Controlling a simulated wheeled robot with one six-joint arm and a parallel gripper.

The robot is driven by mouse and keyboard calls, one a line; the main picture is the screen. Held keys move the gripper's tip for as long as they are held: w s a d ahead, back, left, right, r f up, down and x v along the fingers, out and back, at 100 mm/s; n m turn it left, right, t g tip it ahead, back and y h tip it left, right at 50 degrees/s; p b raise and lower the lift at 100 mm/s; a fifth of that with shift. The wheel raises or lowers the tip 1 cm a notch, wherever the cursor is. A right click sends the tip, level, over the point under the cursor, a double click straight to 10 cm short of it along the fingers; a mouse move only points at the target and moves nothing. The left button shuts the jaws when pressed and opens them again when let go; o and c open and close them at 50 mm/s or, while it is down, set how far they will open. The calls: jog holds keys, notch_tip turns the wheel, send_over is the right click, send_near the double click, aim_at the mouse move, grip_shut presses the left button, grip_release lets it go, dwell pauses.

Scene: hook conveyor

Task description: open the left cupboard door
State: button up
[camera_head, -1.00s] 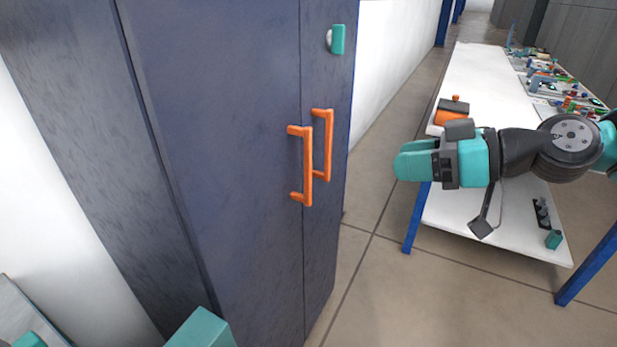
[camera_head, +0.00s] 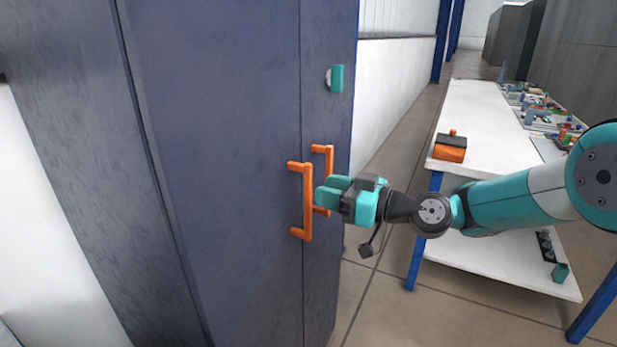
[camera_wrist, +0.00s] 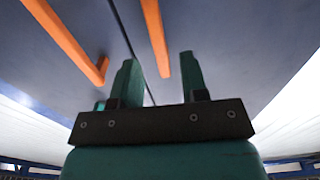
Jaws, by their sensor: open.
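The dark blue cupboard has a wide left door (camera_head: 220,150) and a right door (camera_head: 325,50), with a narrow seam between them. Both look shut. The left door's orange bar handle (camera_head: 307,203) stands upright near the seam. The right door's handle (camera_head: 328,163) is beside it, its lower part partly hidden by my gripper. My gripper (camera_head: 322,192) is open and empty, its fingertips close to the handles. In the wrist view, one orange handle (camera_wrist: 155,38) lines up with the gap between the fingers; contact cannot be told.
A teal-and-white fitting (camera_head: 336,78) sits on the right door above the handles. A white two-level table (camera_head: 475,110) with blue legs stands at the right, bearing an orange-and-black item (camera_head: 450,147) and several small parts. Tiled floor (camera_head: 375,300) is clear between cupboard and table.

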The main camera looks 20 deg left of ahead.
aim_at(311, 186)
jog(key=a+p, duration=0.1)
jog(key=a, duration=0.4)
jog(key=shift+w, duration=0.2)
grip_shut()
